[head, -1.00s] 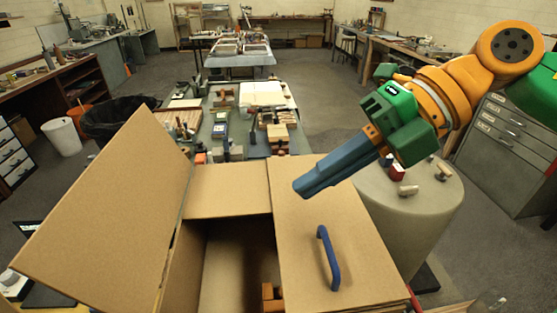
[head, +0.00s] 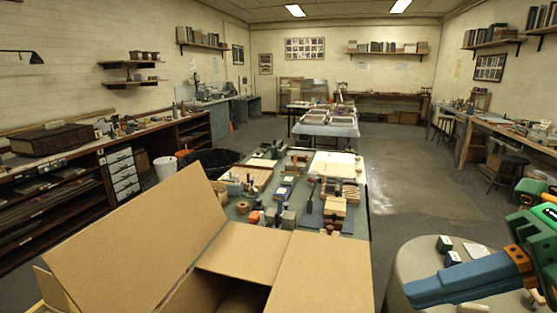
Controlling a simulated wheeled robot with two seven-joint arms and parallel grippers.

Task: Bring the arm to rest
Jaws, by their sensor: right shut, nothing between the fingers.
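My right gripper (head: 414,292) is at the lower right of the head view. Its long blue fingers are shut together with nothing between them and point left. It shows in front of a pale round-topped stand (head: 405,262), to the right of the open cardboard box (head: 325,270). I cannot tell its height above the stand. Most of the right arm is cut off by the picture's right edge. My left gripper is not in view.
The box's raised flap (head: 135,235) fills the lower left. Small blocks (head: 445,243) sit on the stand. Behind the box, a long table (head: 358,215) holds many tools and wooden pieces. Open floor (head: 410,180) lies to the right of that table.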

